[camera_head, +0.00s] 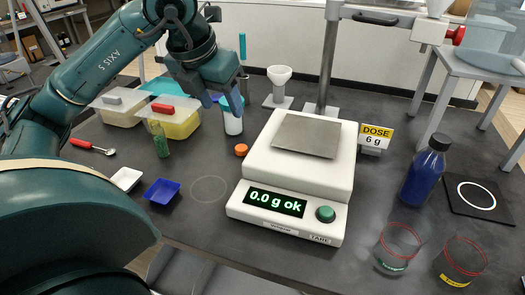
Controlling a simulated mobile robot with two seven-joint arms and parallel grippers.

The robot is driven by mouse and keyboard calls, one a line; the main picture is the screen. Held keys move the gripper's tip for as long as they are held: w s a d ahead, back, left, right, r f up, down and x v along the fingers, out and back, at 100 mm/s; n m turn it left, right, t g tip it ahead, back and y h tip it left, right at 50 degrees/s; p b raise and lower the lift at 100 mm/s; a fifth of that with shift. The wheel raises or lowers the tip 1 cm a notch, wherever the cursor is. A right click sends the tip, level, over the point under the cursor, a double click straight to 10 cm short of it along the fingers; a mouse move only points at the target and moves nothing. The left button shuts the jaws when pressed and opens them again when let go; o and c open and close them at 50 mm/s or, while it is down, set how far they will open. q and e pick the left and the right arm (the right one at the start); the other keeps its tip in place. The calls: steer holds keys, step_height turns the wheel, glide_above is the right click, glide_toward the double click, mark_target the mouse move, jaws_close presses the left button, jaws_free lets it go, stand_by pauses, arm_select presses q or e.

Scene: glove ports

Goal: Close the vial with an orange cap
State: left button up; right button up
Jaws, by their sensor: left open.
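An orange cap (241,149) lies on the dark bench, just left of the white scale. A small white cylindrical container (232,124) stands upright behind the cap; its top is hidden by my gripper. A slim green vial (159,139) stands further left, in front of the yellow tub. My left gripper (222,101) is open, pointing down at the top of the white container. I cannot tell whether a finger touches it. My right gripper is not in view.
The scale (257,216) reads "0.0 g ok". Two lidded tubs, a red-handled spoon (92,146), a white tray (126,179) and a blue tray (162,191) are left. A blue bottle (421,177) and two clear beakers stand right. The bench around the marked circle (209,189) is clear.

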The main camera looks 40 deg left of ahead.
arm_select(q)
steer(key=shift+w+f, duration=0.1)
steer(key=shift+f, duration=0.4)
steer(key=shift+r, duration=0.1)
steer(key=b, duration=0.2)
glide_toward(241, 148)
steer(key=shift+x, duration=0.85)
steer(key=shift+w+f, duration=0.15)
steer(key=shift+f, duration=0.35)
steer(key=shift+x, duration=2.6)
